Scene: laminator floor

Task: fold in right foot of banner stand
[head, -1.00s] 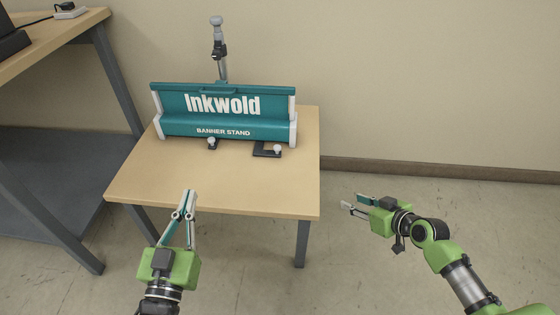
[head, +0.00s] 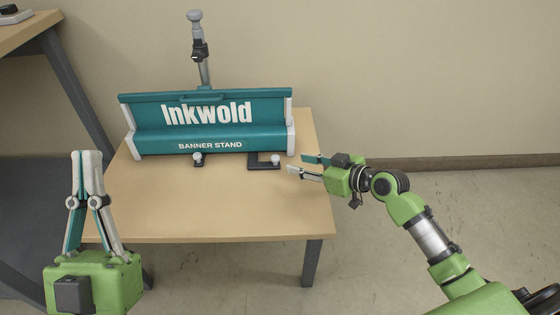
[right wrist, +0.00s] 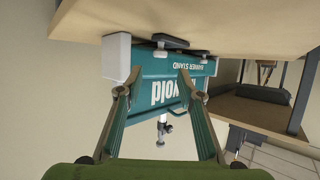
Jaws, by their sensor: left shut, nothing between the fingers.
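The teal banner stand (head: 210,115) with white end caps stands on the wooden table; it appears upside down in the right wrist view (right wrist: 155,92). Its right foot (head: 264,165), a dark angular bracket with a pale knob, sticks out in front near the right end. In the right wrist view the right foot (right wrist: 172,41) is near the top. The left foot (head: 198,161) is a smaller dark piece with a pale knob. My right gripper (head: 305,165) is open and empty, just right of the right foot and apart from it. My left gripper (head: 87,155) is shut and empty at the lower left.
The table (head: 230,215) is bare in front of the stand. A pole (head: 201,50) rises behind the stand. A second wooden desk (head: 28,33) stands at the far left. The wall is close behind.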

